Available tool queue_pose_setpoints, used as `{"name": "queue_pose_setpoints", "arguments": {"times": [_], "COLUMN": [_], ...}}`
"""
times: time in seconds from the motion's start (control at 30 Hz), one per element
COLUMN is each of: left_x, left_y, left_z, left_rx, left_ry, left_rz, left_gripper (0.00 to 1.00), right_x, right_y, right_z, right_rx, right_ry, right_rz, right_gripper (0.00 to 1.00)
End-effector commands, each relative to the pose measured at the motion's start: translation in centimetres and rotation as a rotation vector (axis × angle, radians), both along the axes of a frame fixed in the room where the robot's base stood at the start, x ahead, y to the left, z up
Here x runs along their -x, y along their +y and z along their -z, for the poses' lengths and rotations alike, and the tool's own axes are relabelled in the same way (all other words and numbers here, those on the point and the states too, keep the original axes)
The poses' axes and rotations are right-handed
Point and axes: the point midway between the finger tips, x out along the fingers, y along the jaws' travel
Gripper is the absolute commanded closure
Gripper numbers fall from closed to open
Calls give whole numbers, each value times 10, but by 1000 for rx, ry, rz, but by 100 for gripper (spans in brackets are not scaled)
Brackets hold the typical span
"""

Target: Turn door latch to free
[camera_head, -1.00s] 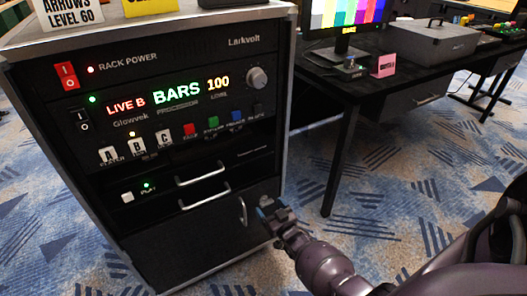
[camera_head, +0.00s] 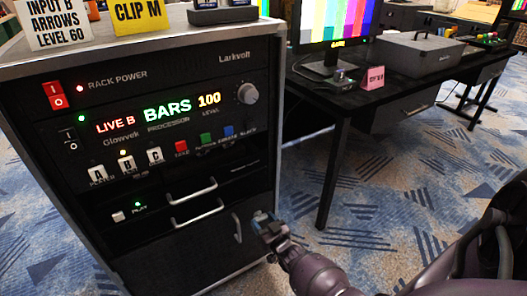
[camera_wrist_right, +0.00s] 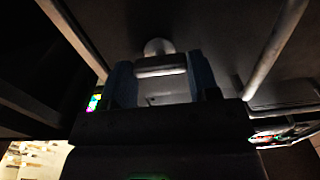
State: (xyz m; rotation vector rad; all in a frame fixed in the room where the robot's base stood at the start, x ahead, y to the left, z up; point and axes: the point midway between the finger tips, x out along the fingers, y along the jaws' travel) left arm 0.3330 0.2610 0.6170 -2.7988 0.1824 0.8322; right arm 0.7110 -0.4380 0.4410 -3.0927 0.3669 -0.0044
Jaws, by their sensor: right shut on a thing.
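The lower door (camera_head: 185,258) of the black equipment rack is a dark panel with a curved upright handle (camera_head: 238,228) near its right side. My right gripper (camera_head: 263,222) is at the door's right edge, just right of that handle, and hides the latch in the head view. In the right wrist view my right gripper (camera_wrist_right: 161,82) is shut on a small pale bar, the door latch (camera_wrist_right: 160,67), which sits between its two fingers. A round boss (camera_wrist_right: 158,46) shows just behind the latch. The latch's exact angle is hard to read. My left gripper is not in view.
The rack front carries a power switch (camera_head: 55,95), a round level knob (camera_head: 247,93), lettered buttons and two drawer handles (camera_head: 197,207) above the door. A black desk (camera_head: 345,100) with a colour-bar monitor (camera_head: 335,25) stands to the right. Patterned carpet lies open between.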

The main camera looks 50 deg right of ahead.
Motion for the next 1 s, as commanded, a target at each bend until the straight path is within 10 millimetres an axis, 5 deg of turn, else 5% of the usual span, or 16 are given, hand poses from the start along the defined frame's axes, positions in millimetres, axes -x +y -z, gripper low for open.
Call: {"name": "queue_pose_setpoints", "arguments": {"times": [1.0], "left_x": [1], "left_y": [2], "left_z": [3], "left_rx": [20], "left_ry": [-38], "left_rz": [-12], "left_gripper": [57], "right_x": [0], "right_y": [-1], "right_z": [2], "right_rx": [-818], "right_ry": [-196], "right_rz": [-1], "right_gripper": [68]}}
